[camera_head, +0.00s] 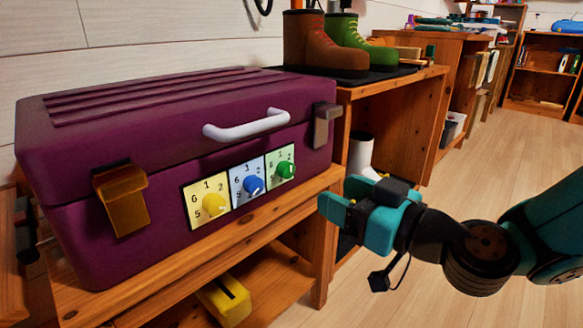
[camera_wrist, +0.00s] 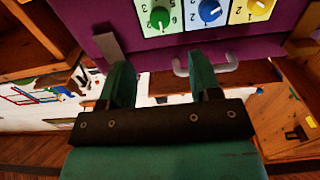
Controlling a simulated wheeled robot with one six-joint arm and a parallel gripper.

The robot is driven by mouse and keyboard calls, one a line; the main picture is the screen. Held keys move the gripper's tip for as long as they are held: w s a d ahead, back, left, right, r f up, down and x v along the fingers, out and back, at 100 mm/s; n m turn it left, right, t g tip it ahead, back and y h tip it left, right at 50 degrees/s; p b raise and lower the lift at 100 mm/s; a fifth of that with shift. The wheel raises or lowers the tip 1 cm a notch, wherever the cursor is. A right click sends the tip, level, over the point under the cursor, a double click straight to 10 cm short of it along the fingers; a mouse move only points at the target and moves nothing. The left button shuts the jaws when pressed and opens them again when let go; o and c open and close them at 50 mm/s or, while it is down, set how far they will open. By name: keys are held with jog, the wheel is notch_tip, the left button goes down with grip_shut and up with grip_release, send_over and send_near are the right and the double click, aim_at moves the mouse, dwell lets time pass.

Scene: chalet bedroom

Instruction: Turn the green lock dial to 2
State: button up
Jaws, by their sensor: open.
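The green lock dial (camera_head: 286,170) is the rightmost of three dials on the front of a purple case (camera_head: 150,225). The dial's exact setting is too small to read surely. In the wrist view, turned over, the green dial (camera_wrist: 159,17) shows at the top, beyond my fingers. My gripper (camera_head: 345,198) is open and empty, in front and to the right of the dial, touching nothing. Its two teal fingers (camera_wrist: 162,66) are spread apart in the wrist view.
The blue dial (camera_head: 253,185) and yellow dial (camera_head: 214,205) sit left of the green one. A white handle (camera_head: 247,125) juts out above them, with a grey latch (camera_head: 325,125) to the right and a brown latch (camera_head: 122,198) to the left. The case stands on a wooden shelf (camera_head: 250,240).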

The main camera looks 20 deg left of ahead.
aim_at(291, 172)
jog(key=x, duration=1.1)
jog(key=shift+p, duration=0.3)
jog(key=c, duration=0.9)
